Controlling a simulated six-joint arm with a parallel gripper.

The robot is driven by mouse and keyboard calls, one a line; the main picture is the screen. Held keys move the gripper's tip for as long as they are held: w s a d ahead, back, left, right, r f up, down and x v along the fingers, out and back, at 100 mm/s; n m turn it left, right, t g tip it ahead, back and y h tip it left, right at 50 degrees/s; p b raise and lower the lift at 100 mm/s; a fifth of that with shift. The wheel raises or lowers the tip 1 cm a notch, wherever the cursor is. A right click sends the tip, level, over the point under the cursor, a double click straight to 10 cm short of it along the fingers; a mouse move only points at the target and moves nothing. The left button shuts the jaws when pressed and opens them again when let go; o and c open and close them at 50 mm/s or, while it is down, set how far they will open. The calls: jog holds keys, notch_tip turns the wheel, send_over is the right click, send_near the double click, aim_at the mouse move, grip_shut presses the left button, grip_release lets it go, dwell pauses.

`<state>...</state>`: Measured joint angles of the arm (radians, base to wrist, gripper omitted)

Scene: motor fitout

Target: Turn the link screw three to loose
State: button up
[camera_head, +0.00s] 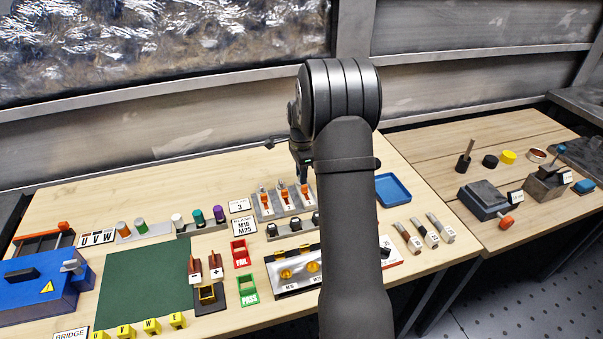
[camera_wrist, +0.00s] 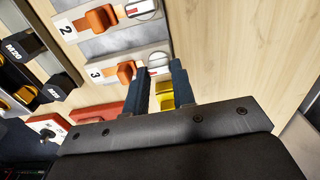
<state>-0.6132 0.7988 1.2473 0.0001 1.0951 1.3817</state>
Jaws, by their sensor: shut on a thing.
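Link screw three (camera_wrist: 158,60) is a round white head with a dark line and some red, at the end of the grey strip labelled 3 in the wrist view. My gripper (camera_wrist: 162,72) is shut on it, one dark finger on each side. A yellow piece (camera_wrist: 165,100) shows between the fingers; I cannot tell what it is. An orange block (camera_wrist: 126,72) sits on the same strip, beside the screw. In the head view my gripper (camera_head: 302,172) is over the far end of the rightmost of three grey strips, and my arm hides part of that area.
The strip labelled 2, with its orange block (camera_wrist: 101,18), lies alongside. A blue tray (camera_head: 393,190) stands to the right. Red FAIL (camera_head: 241,253) and green PASS (camera_head: 248,290) holders stand in front, left of my arm. The wood beyond the strips is bare.

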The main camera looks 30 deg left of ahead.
jog(key=n, duration=0.4)
jog(key=shift+a+n, duration=0.1)
jog(key=shift+n, duration=0.3)
jog(key=n, duration=0.4)
jog(key=shift+n, duration=0.3)
jog(key=n, duration=0.4)
jog(key=shift+a, duration=0.1)
jog(key=shift+n, duration=2.1)
jog(key=shift+a, duration=0.1)
jog(key=o, duration=0.7)
